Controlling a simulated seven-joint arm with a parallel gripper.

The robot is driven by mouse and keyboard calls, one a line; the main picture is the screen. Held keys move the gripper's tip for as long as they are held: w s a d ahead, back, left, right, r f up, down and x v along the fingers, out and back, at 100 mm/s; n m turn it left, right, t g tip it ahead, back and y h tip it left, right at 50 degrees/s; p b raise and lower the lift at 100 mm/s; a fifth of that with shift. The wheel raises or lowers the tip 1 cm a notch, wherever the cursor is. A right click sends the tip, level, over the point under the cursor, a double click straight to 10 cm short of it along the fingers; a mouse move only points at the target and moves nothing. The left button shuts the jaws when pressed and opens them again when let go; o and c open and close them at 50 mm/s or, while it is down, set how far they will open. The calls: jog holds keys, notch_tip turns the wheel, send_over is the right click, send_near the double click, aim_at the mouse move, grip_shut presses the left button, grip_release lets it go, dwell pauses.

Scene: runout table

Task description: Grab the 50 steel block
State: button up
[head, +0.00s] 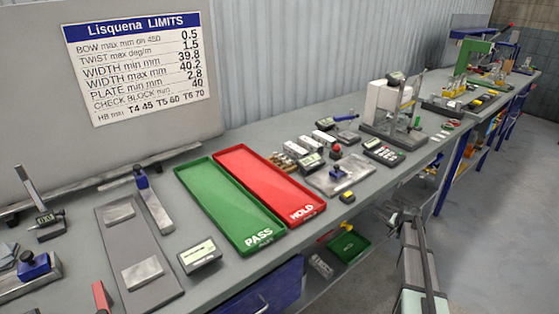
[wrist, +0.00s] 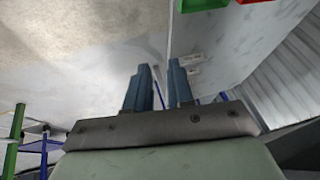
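Several small metallic and pale blocks stand in a cluster right of the red tray in the head view. Among them are one pale block (head: 323,138) and another (head: 310,145). Their markings are too small to read, so I cannot tell which one is the 50 steel block. My gripper (wrist: 158,85) shows in the wrist view with its two blue-grey fingers apart and nothing between them. In the head view my arm is at the lower right, in front of the table and away from the blocks.
A green PASS tray (head: 228,207) and a red HOLD tray (head: 270,185) lie side by side on the grey table. A metal plate (head: 352,176) with a small blue-topped tool, a gauge stand (head: 393,105) and handheld meters crowd the area near the blocks. The floor at right is open.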

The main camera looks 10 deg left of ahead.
jog(key=w+d+r+m+t+h, duration=0.1)
jog(key=w+d+r, duration=0.35)
jog(key=r, duration=0.75)
jog(key=w+d+r+m+t, duration=0.1)
jog(key=w+d+r+t, duration=0.1)
jog(key=w+r, duration=0.8)
jog(key=w+d+r+m+t+h, duration=0.1)
jog(key=w+d+r, duration=0.3)
jog(key=r, duration=1)
jog(key=w+a+r+g+y, duration=0.1)
jog(key=a+g+y, duration=0.1)
jog(key=a, duration=1.4)
jog(key=w+a+r+g+y, duration=0.1)
jog(key=a+r+g, duration=0.1)
jog(key=a, duration=1.4)
jog(key=n+g, duration=0.2)
jog(key=g, duration=0.3)
send_over(279, 156)
notch_tip(279, 156, down, 5)
jog(key=shift+s, duration=0.15)
jog(key=shift+w+f, duration=0.2)
jog(key=shift+f, duration=1.3)
jog(key=shift+w+f, duration=0.2)
jog(key=shift+f, duration=1.25)
